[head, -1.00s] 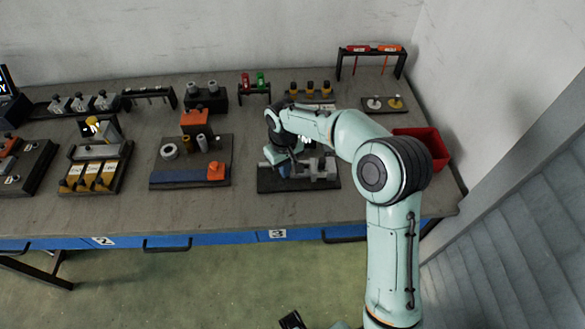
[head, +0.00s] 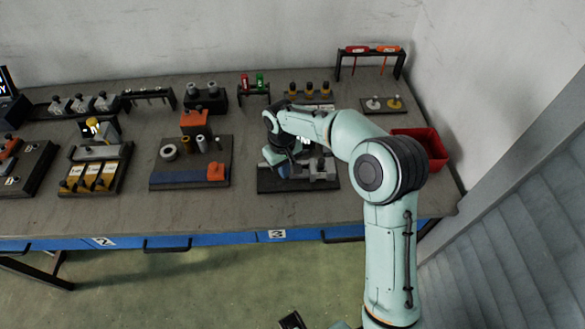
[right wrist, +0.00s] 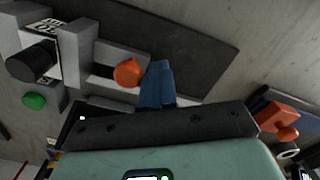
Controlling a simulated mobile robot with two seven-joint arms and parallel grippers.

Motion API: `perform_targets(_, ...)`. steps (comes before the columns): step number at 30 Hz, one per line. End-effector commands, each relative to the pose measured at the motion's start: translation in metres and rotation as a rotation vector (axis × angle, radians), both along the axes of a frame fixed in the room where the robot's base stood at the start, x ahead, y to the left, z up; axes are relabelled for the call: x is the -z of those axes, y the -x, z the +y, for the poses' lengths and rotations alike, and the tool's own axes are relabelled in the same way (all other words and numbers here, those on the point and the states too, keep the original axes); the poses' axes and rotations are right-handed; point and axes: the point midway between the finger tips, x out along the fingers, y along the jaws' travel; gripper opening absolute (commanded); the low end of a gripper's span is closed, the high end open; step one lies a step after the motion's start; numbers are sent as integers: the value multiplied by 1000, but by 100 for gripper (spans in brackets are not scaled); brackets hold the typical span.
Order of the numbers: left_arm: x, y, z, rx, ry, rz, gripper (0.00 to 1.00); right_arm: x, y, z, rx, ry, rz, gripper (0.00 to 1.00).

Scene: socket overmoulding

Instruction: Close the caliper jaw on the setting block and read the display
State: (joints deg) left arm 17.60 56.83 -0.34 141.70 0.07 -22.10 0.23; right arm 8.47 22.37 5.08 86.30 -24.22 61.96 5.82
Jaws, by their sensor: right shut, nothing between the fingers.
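The grey caliper fixture (head: 318,172) sits on a dark base plate (head: 298,186) near the table's front edge, partly hidden by my right wrist. In the right wrist view it shows as grey blocks (right wrist: 78,52) with an orange knob (right wrist: 128,72), a green knob (right wrist: 35,101) and a black cylinder (right wrist: 31,62). My right gripper (head: 284,172) is low over the left part of this plate. Its blue fingers (right wrist: 157,84) are shut and empty, close beside the orange knob; I cannot tell whether they touch it. I cannot make out the setting block or a caliper reading.
Left of the fixture is a plate with a blue strip (head: 180,177) and an orange block (head: 216,172). A red bin (head: 432,148) stands right, behind my arm. Racks with several small parts line the back. Table surface right of the fixture plate is clear.

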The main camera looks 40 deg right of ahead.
Motion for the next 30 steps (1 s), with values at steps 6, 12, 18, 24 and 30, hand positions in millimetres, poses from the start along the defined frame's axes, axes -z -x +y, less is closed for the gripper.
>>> perform_targets(6, -2, -1, 0, 0, 0, -1, 43, 0, -2, 4, -1, -1, -1, 0)
perform_targets(12, -10, -4, 0, 0, 0, -4, 43, -11, -3, 5, -2, -3, -4, 0)
perform_targets(18, -23, -9, 0, 0, 0, -10, 43, -29, -4, 6, -3, -4, -6, 0)
perform_targets(24, -35, -15, 0, 0, 0, -17, 43, -44, -4, 6, -4, -4, -5, 0)
perform_targets(30, -46, -21, 0, 1, 0, -24, 43, -61, -4, 6, -4, -5, -6, 0)
